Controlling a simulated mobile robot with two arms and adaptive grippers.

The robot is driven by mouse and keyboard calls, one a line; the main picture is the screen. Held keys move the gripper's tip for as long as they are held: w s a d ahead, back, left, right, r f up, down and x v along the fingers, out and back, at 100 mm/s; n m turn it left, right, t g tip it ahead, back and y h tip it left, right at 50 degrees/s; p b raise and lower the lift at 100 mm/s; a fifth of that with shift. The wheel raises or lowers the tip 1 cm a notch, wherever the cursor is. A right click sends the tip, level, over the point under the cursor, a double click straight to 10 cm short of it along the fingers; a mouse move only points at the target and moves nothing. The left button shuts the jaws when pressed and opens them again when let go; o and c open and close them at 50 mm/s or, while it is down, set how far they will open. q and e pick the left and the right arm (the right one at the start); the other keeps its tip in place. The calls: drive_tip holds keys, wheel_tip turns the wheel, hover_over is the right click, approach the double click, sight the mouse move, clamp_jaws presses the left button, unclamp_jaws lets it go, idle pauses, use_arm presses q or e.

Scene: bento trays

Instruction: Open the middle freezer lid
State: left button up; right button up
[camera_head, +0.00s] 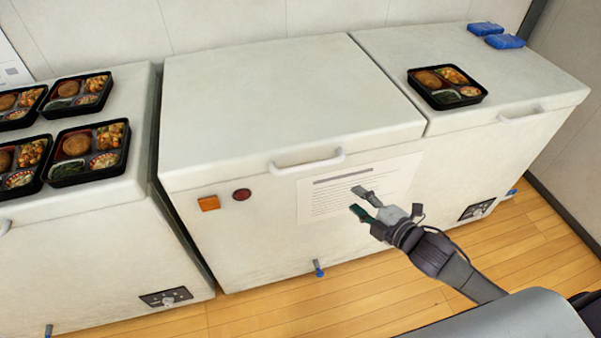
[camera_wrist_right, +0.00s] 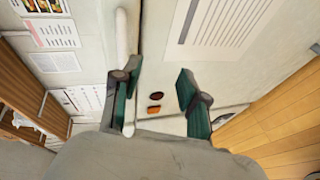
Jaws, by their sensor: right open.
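The middle freezer lid (camera_head: 280,95) is white and lies shut on its white freezer body (camera_head: 250,255). Its handle (camera_head: 308,162) is a white bar at the lid's front edge. My right gripper (camera_head: 362,202) is open and empty in front of the paper sheet on the freezer front, below and right of the handle. In the right wrist view the two green-padded fingers (camera_wrist_right: 158,90) are spread apart. A white bar, seemingly the handle (camera_wrist_right: 122,40), shows above the left finger there, not between the fingers. My left gripper is not in view.
Several bento trays (camera_head: 88,150) sit on the left freezer. The right lid (camera_head: 475,70) carries one bento tray (camera_head: 446,86) and two blue packs (camera_head: 504,41). The middle lid's top is bare. Wooden floor (camera_head: 270,315) lies in front.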

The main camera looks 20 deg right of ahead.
sight(313, 168)
drive_tip(key=a+r+n+y, duration=0.2)
drive_tip(key=a+r+n, duration=0.15)
drive_tip(key=r, duration=0.25)
drive_tip(key=shift+m+t, duration=0.3)
drive_tip(key=shift+m, duration=0.25)
drive_tip(key=x, duration=1.3)
drive_tip(key=shift+s+a+f+p, duration=0.1)
drive_tip(key=shift+a+f+p, duration=0.1)
drive_tip(key=shift+f+p, duration=0.2)
clamp_jaws()
